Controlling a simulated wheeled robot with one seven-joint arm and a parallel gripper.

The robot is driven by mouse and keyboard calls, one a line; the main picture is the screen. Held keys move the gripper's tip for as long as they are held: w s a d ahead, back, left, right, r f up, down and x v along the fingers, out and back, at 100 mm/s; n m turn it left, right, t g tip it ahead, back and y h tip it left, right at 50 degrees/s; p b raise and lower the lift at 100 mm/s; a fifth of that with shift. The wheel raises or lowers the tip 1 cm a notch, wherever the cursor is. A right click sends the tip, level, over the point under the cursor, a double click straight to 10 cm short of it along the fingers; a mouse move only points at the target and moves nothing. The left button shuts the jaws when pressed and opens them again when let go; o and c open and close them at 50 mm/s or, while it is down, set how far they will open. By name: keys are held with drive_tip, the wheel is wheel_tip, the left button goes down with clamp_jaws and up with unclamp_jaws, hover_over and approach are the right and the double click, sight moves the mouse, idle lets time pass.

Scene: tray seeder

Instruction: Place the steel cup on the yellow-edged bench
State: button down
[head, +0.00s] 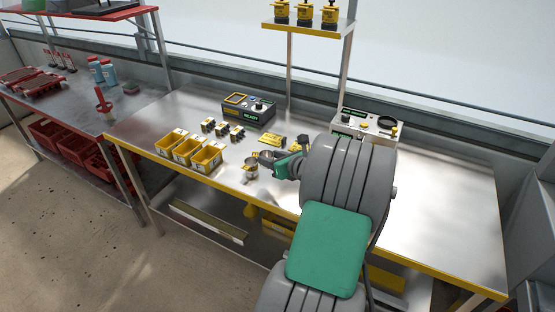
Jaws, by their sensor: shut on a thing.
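The yellow-edged bench (310,204) runs across the middle and right of the head view, with a bare steel top. The small steel cup (251,169) is upright over the front part of this bench, right of the yellow bins. My gripper (259,161) reaches in from the right and is shut on the cup. The fingertips are small and partly hidden, and I cannot tell whether the cup's base touches the bench top. My arm hides part of the bench on the right.
Yellow bins (187,150) stand left of the cup, with several small black-and-yellow parts behind them. A dark box marked READY (249,109) and a grey control box (367,125) stand farther back. A red-edged bench (65,113) is at left. The bench's right part is clear.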

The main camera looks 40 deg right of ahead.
drive_tip(key=f+b, duration=0.2)
drive_tip(key=d+f+b, duration=0.1)
drive_tip(key=f+b, duration=0.1)
drive_tip(key=b, duration=0.1)
drive_tip(key=f+b, duration=0.2)
drive_tip(key=b, duration=0.1)
drive_tip(key=shift+s+d+f, duration=0.35)
drive_tip(key=shift+s+f, duration=0.05)
drive_tip(key=shift+f, duration=0.55)
drive_tip(key=c, duration=0.7)
unclamp_jaws()
